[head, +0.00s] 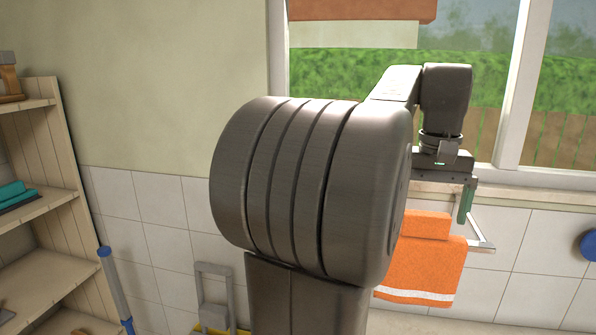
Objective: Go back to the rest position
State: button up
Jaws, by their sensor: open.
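My gripper (450,185) hangs at the end of my arm, right of the picture's middle, in front of the window sill and white tiled wall. One greenish finger shows pointing down. The other finger is hidden, probably behind my large arm joint that fills the middle of the view. The gripper is open, and I see nothing held in it.
An orange towel (425,262) hangs on a rail (481,246) just below my gripper. A wooden shelf (55,170) stands at the left, with a blue-handled pole (115,285) and a grey frame (214,290) beside it. A blue round thing (589,245) is at the right edge.

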notch_tip(320, 180, up, 12)
jog(key=p, duration=0.5)
notch_tip(320, 180, down, 14)
jog(key=b, duration=0.5)
jog(key=shift+r, duration=0.2)
notch_tip(320, 180, up, 16)
jog(key=p, duration=0.9)
jog(key=shift+s+f, duration=0.15)
jog(key=shift+s, duration=0.25)
jog(key=shift+a, duration=0.2)
